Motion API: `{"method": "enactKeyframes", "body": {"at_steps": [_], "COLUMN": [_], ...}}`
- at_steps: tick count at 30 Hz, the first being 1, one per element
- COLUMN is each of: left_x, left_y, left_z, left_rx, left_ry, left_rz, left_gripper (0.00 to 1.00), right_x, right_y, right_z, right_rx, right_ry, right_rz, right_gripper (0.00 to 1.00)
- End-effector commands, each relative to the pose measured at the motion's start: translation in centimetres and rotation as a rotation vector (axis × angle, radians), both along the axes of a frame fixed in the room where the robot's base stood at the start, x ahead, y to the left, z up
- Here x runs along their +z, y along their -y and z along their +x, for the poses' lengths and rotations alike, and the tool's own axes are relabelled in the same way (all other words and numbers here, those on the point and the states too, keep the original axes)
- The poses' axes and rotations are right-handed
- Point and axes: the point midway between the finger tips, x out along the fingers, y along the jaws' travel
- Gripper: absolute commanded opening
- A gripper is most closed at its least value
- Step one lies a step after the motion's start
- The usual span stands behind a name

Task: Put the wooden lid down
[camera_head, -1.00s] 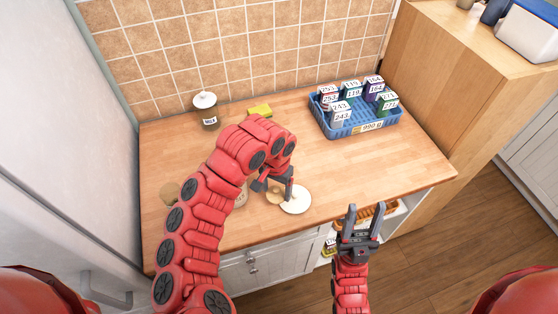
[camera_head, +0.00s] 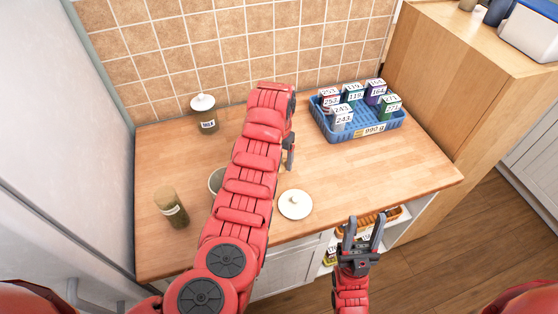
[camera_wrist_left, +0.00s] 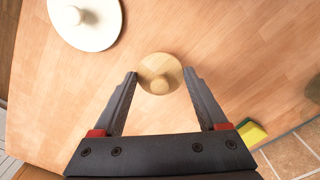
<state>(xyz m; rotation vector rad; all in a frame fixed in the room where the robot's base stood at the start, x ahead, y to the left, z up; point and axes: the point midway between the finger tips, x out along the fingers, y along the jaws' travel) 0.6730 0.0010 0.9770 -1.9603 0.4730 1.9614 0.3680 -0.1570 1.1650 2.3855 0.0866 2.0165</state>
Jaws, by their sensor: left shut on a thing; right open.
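The wooden lid (camera_wrist_left: 160,73) is a small round light-wood disc with a knob, between the fingertips of my left gripper (camera_wrist_left: 159,76) in the left wrist view. My left gripper is shut on it. In the head view my left arm hides most of this gripper; one dark finger (camera_head: 289,152) shows right of the arm. The height of the lid over the wooden worktop (camera_head: 365,168) is hard to tell. My right gripper (camera_head: 361,231) is open and empty in front of the worktop's front edge.
A white lid (camera_head: 295,205) lies near the front edge. A brown-green jar (camera_head: 172,210) stands left, a white-topped jar (camera_head: 205,115) behind. A partly hidden round vessel (camera_head: 215,181) is beside my arm. A blue basket (camera_head: 362,132) holds numbered boxes. A yellow sponge (camera_wrist_left: 250,132) lies near the tiles.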

Motion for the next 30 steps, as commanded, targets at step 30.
{"method": "enactKeyframes", "body": {"at_steps": [30], "left_x": [-3.7], "left_y": [0.0], "left_z": [2.9], "left_rx": [-0.001], "left_ry": [0.001], "left_rz": [0.003], "left_gripper": [0.22], "right_x": [-5.5], "right_y": [0.0], "right_z": [0.0], "right_rx": [0.0], "right_ry": [0.0], "right_rz": [0.0], "right_gripper": [0.5]}}
